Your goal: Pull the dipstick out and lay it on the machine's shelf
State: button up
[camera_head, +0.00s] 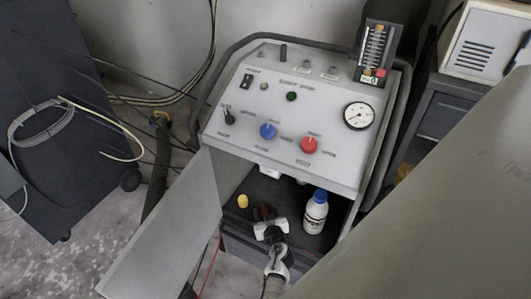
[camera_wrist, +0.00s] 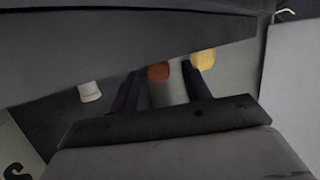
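The machine (camera_head: 285,110) stands with its lower door open, and its dark shelf (camera_head: 290,188) shows inside. My gripper (camera_head: 265,212) reaches into this opening from the front. In the wrist view my gripper (camera_wrist: 159,70) is open, its two dark fingers apart. A red-brown round top (camera_wrist: 158,71) shows between the fingertips, with a gap on each side. A yellow top (camera_wrist: 203,58) is just right of the right fingertip; it also shows in the head view (camera_head: 243,201), left of my gripper. I cannot tell which top is the dipstick's; no stick shows.
The open door (camera_head: 170,235) is on the left. The cabinet's upper edge (camera_wrist: 110,55) hangs close above the tops.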

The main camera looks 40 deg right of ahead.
jog(key=p+v, duration=0.9)
jog(key=v, duration=0.5)
jog(key=shift+w, duration=0.1)
dwell(0.5)
